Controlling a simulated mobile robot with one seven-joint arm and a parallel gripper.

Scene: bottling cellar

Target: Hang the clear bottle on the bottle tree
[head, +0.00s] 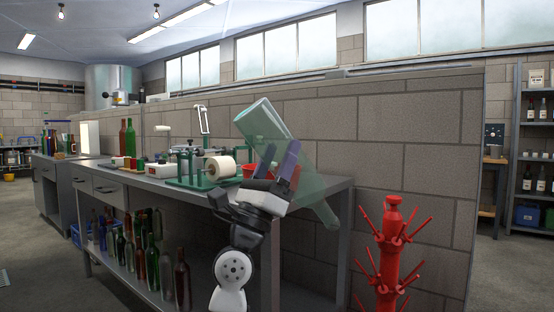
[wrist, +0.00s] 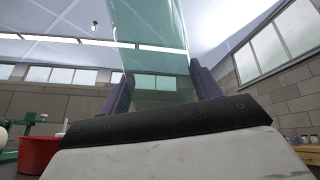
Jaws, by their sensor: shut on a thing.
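My gripper (head: 277,168) is shut on the clear bottle (head: 262,121), a pale greenish see-through bottle. The bottle is tilted, its base up to the left and its neck down to the right, in the air in front of the bench's right end. In the wrist view the bottle (wrist: 152,45) stands between the two purple-grey fingers, with its neck out of sight. The bottle tree (head: 391,240) is red with several upward-slanting pegs. It stands to the right of my gripper, its lower part cut off by the picture edge. The pegs that show are empty.
A grey metal bench (head: 325,184) holds a green labelling device with a white roll (head: 219,167) and a red bowl (head: 256,169). Several bottles (head: 182,278) stand on its lower shelf. A block wall (head: 420,130) runs behind the bench and tree.

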